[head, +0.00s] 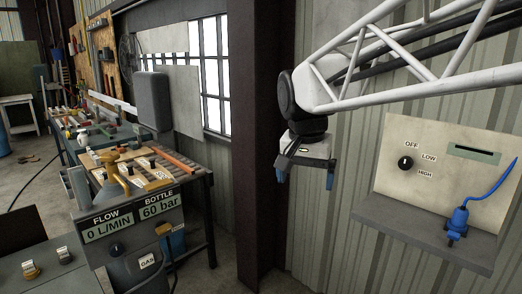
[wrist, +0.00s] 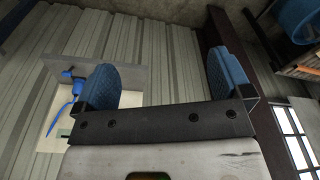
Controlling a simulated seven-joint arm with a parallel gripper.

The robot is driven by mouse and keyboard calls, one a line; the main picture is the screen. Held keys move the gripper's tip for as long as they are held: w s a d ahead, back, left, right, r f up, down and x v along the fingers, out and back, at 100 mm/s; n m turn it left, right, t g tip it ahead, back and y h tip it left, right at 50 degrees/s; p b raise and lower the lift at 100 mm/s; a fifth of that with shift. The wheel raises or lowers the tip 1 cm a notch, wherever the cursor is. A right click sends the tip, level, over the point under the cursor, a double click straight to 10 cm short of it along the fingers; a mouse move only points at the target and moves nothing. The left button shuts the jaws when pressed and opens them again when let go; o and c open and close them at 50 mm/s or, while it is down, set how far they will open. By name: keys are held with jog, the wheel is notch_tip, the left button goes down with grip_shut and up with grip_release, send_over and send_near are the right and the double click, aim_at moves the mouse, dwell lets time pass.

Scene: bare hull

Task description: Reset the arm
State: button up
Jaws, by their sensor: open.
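My gripper (head: 305,172) hangs from the end of my white truss arm in the middle of the head view. It is left of the wall panel and apart from it. In the wrist view its two blue fingers (wrist: 170,82) stand wide apart with nothing between them. Behind them is the ribbed metal wall. The wall panel (head: 425,150) carries a black knob (head: 405,163) with OFF, LOW and HIGH labels. A blue plug-like tool (head: 458,222) with a blue cable stands on the grey shelf (head: 420,232) below; it also shows in the wrist view (wrist: 77,88).
A dark post (head: 262,130) stands just left of my gripper. Further left is a workbench (head: 190,165) crowded with tools, with a gas unit reading FLOW 0 L/MIN and BOTTLE 60 bar (head: 130,215) in front. The space around my gripper looks clear.

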jog(key=s+d+f+n, duration=0.1)
jog(key=s+d+f, duration=0.2)
jog(key=s+f, duration=0.2)
jog(key=s+d+f+n, duration=0.1)
jog(key=s+d+f, duration=0.2)
jog(key=s, duration=0.6)
jog(key=s+d+f+n+t, duration=0.1)
jog(key=s+d+f+n, duration=0.1)
jog(key=s+f, duration=0.4)
jog(key=shift+s+d+f, duration=0.35)
jog(key=shift+s+d, duration=0.05)
jog(key=shift+d, duration=0.15)
